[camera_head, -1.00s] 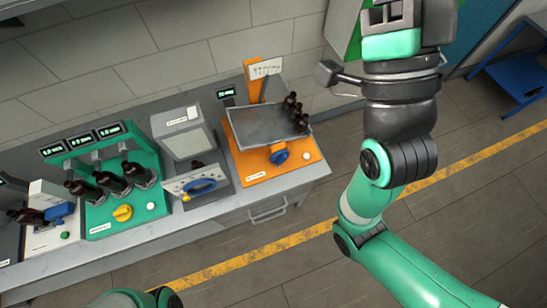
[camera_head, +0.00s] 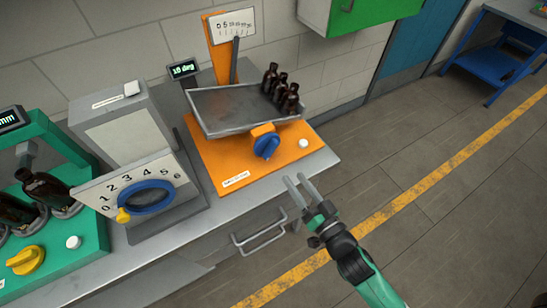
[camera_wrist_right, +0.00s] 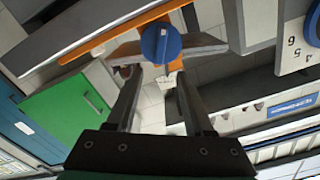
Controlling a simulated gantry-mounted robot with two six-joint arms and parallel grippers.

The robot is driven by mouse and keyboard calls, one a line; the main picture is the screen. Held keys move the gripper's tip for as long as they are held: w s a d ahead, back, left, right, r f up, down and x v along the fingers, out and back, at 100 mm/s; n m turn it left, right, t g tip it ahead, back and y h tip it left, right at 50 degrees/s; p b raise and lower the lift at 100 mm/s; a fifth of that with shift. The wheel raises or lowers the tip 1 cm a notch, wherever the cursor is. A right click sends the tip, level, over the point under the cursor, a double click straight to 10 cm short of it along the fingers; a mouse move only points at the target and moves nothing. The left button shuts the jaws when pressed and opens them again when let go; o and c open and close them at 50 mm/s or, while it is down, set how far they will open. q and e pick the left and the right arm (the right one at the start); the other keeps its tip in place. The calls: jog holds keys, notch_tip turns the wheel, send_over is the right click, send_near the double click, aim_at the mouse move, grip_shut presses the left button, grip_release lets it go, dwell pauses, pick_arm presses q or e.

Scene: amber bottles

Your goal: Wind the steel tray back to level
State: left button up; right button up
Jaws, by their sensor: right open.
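The steel tray (camera_head: 225,115) sits tilted on an orange stand (camera_head: 215,165); its right end looks lower than its left. Several amber bottles (camera_head: 281,88) stand grouped at its right end. A blue knob (camera_head: 266,146) is on the stand's front, below the tray; in the right wrist view the knob (camera_wrist_right: 161,42) appears ahead, beyond and between the fingertips. My right gripper (camera_head: 297,180) is open and empty, to the lower right of the knob and apart from it. My left gripper is not in view.
A scale board (camera_head: 232,25) with a dark pointer and a small display (camera_head: 183,68) stand behind the tray. A grey dial box (camera_head: 125,130) with a blue ring and a green bottle station (camera_head: 75,205) are to the left. A drawer handle (camera_head: 258,233) juts from the bench front.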

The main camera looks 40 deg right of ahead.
aim_at(274, 150)
jog(key=p+x, duration=0.1)
jog(key=x, duration=1)
jog(key=shift+w+d+r, duration=0.1)
jog(key=shift+w+d, duration=0.05)
jog(key=shift+w, duration=0.15)
jog(key=shift+c, duration=0.3)
